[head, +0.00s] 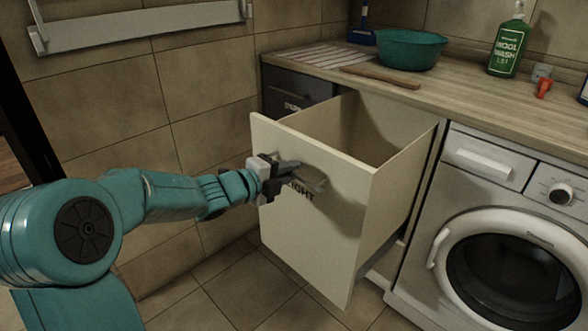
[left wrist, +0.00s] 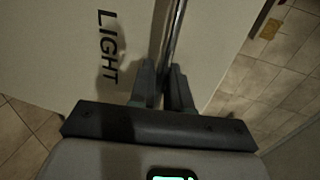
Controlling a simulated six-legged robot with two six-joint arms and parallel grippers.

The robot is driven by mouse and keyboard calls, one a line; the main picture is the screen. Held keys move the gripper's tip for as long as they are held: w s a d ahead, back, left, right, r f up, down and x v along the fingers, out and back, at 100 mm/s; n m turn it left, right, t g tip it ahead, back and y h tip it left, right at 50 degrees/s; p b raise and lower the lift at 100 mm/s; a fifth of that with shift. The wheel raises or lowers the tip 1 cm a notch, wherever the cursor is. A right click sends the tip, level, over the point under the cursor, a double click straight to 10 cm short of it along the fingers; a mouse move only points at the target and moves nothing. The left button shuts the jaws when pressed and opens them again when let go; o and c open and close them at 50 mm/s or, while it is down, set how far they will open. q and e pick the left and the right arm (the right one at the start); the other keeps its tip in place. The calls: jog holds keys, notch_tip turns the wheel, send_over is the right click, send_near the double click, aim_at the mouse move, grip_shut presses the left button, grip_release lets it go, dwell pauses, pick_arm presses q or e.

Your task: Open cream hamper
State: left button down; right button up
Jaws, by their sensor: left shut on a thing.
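The cream hamper (head: 345,225) is a tall pull-out bin under the counter, with "LIGHT" printed on its front. It stands pulled out, its open top showing an empty-looking inside. A metal bar handle (head: 318,184) is on its front; the handle also shows in the left wrist view (left wrist: 174,40). My left gripper (head: 290,173) is shut on the handle, in front of the hamper's face. In the left wrist view its fingers (left wrist: 164,88) sit on both sides of the bar. My right gripper is not in view.
A dark drawer front (head: 296,92) is behind the hamper at left. A washing machine (head: 500,220) stands close on the right. The counter (head: 450,95) holds a teal basin (head: 408,50), a green bottle (head: 508,45) and a wooden paddle (head: 380,76). Tiled floor (head: 235,290) in front is clear.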

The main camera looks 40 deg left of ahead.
pick_arm(q)
jog(key=shift+s, duration=0.2)
jog(key=c, duration=1.3)
grip_release()
jog(key=p+v, duration=0.3)
jog(key=v, duration=1.3)
jog(key=shift+r, duration=0.15)
jog(key=shift+s, duration=0.1)
